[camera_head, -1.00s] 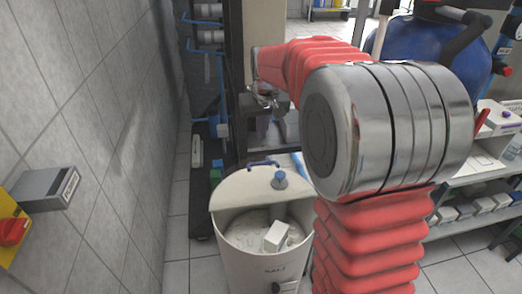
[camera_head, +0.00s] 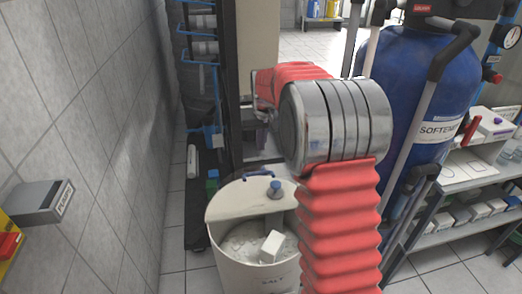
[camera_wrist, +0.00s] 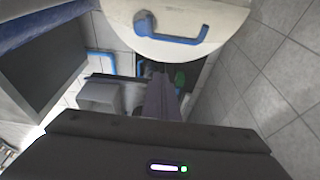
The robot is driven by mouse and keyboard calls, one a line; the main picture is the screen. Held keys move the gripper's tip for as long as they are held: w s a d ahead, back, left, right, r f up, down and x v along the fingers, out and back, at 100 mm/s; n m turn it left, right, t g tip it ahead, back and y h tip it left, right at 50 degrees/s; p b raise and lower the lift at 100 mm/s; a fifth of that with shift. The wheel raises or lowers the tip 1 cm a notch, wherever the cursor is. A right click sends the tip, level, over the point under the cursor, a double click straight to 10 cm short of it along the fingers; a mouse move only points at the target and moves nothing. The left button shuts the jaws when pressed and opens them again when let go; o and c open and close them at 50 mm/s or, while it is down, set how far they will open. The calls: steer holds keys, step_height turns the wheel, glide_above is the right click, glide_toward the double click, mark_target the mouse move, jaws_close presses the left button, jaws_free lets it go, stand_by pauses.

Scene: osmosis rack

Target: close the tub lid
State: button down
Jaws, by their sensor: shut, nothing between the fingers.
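The round cream salt tub (camera_head: 240,273) stands on the floor at lower centre in the head view. Its lid (camera_head: 235,203) is raised at the back, leaving the front of the mouth open. A blue handle (camera_head: 258,174) sits at the lid's far edge. White salt and a white block (camera_head: 271,246) show inside. In the wrist view, the lid (camera_wrist: 232,16) and its blue handle (camera_wrist: 172,38) are at the top. My gripper (camera_wrist: 161,88) is shut and empty, pointing toward the lid's edge with an apparent gap. In the head view my arm mostly hides it.
A tiled wall with a grey push box (camera_head: 40,203) is on the left. A blue softener tank (camera_head: 430,95) and a shelf of boxes (camera_head: 455,215) stand on the right. A rack with blue pipes (camera_head: 205,75) rises behind the tub.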

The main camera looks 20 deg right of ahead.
mark_target(262, 165)
step_height(262, 165, down, 8)
steer(key=s, duration=0.1)
steer(key=shift+s+a+f, duration=0.2)
stand_by(0.7)
steer(key=shift+s, duration=0.2)
stand_by(0.3)
